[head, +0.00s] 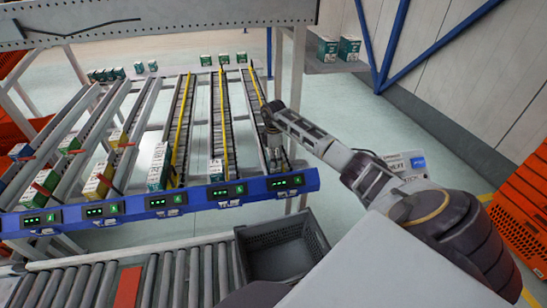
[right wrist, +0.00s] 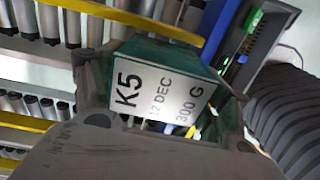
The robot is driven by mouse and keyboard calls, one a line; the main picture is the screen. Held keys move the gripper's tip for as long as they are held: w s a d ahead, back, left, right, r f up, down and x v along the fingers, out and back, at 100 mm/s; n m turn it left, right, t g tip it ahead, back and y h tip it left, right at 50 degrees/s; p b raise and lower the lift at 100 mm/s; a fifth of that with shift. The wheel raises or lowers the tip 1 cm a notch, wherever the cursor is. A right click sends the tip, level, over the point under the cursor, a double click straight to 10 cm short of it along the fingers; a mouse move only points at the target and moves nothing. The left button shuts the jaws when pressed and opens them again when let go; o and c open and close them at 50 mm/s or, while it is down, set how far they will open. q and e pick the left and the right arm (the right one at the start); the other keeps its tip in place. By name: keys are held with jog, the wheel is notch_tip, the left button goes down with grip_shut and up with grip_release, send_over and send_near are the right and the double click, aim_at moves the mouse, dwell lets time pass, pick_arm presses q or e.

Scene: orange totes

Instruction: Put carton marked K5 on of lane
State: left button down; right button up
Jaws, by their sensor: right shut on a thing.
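A carton marked K5 (right wrist: 165,92), with a white label and green sides, is between the fingers of my right gripper (right wrist: 160,100) in the right wrist view. Its label also reads 12 DEC and 300 G. In the head view my right gripper (head: 273,148) points down at the front end of the rightmost roller lane (head: 258,108), which has a yellow divider. The carton is mostly hidden there by the gripper. I cannot tell whether it touches the rollers. My left gripper is not in view.
Other cartons stand at the front of the neighbouring lanes, such as a green and white one (head: 158,166). A blue rail (head: 160,202) with lit displays runs along the lane fronts. Orange crates (head: 524,205) stand at right.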

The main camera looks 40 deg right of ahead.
dwell(0.6)
jog(key=o, duration=1.2)
jog(key=shift+o, duration=0.2)
jog(key=shift+r, duration=6)
